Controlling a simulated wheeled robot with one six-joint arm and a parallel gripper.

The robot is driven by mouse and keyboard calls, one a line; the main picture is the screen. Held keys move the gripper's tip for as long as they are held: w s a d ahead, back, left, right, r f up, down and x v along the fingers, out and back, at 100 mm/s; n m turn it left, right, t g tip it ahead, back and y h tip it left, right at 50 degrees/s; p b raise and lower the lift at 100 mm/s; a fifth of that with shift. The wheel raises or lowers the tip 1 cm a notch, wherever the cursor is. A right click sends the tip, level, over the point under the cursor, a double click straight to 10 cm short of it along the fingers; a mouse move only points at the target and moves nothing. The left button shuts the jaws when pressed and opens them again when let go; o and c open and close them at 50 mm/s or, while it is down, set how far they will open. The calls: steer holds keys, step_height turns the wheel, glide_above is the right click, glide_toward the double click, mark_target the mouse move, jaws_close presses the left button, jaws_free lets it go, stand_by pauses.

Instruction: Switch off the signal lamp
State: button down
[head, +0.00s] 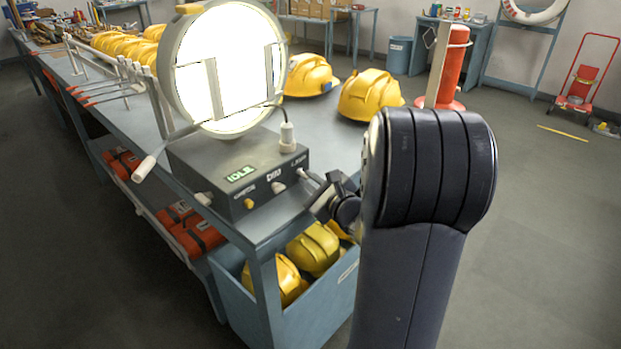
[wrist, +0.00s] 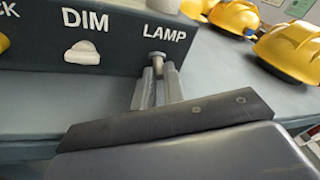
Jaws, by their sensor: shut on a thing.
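The signal lamp (head: 225,72) stands on the near end of the workbench, its big round face bright white. Its dark grey control box (head: 225,172) has a green display reading IDLE. The LAMP switch, a small metal lever (wrist: 156,58), sits under its label at the right of the box front. My gripper (wrist: 157,88) is shut on this lever, one finger on each side; the fingers hide its lower part. In the head view my gripper (head: 312,183) is at the right front corner of the box, partly hidden by my arm.
A pale DIM knob (wrist: 84,52) sits left of the switch. Yellow helmets (head: 370,93) lie on the bench behind, and more fill a blue bin (head: 330,300) below. An orange cylinder (head: 452,65) stands behind my arm. Open floor lies to the right.

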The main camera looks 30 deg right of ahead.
steer(key=shift+r+g+p, duration=0.6)
steer(key=shift+r+p, duration=0.15)
steer(key=shift+p, duration=0.4)
steer(key=g+p, duration=0.1)
steer(key=p, duration=0.2)
steer(key=r+n+g+h+p, duration=0.1)
steer(key=g+p, duration=0.1)
steer(key=p, duration=0.1)
steer(key=shift+r, duration=0.15)
steer(key=g+p, duration=0.1)
steer(key=p, duration=0.1)
steer(key=g+p, duration=0.1)
steer(key=p, duration=0.2)
steer(key=shift+w+r, duration=0.2)
steer(key=shift+r, duration=0.05)
steer(key=shift+a+g+h+p, duration=0.1)
steer(key=shift+g+h+p, duration=0.2)
steer(key=shift+g+p, duration=0.3)
steer(key=shift+f+p, duration=0.1)
steer(key=shift+p, duration=0.55)
steer(key=c, duration=1.5)
jaws_free()
steer(key=shift+w, duration=0.1)
